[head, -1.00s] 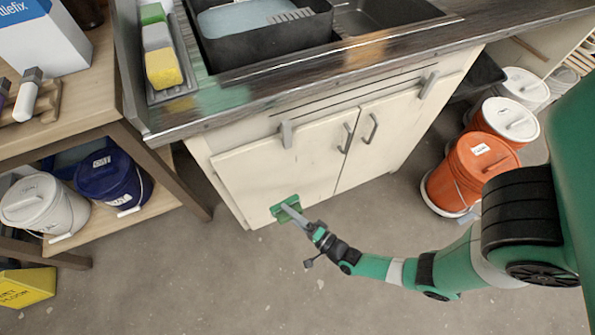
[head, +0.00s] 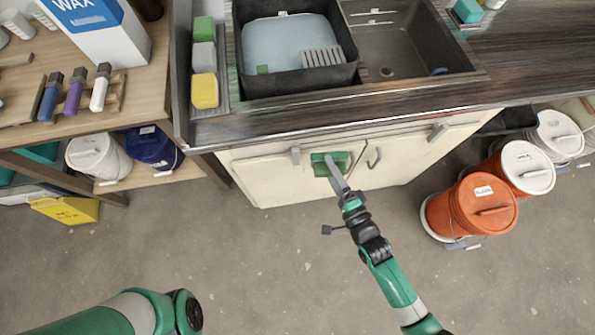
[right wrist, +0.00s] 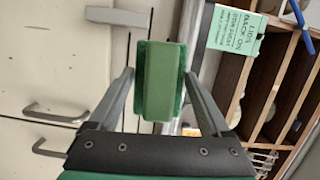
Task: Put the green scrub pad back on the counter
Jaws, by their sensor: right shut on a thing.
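The green scrub pad (head: 321,166) is gripped between the fingertips of my right gripper (head: 338,172). It is in front of the upper part of the white cabinet doors (head: 275,178), overlapping them in the head view; whether it touches them I cannot tell. In the right wrist view, the pad (right wrist: 158,85) stands upright between both fingers, lighter green in its middle and darker at its sides. The dark streaked counter (head: 290,118) lies above and behind the pad. My left gripper is out of view; only part of my left arm shows at lower left.
A dark basin (head: 295,95) with bluish water stands on the counter. Left of it a narrow tray (head: 222,100) holds green, grey and yellow blocks. Cabinet handles (head: 375,157) stick out beside the pad. Free counter lies right of the sink.

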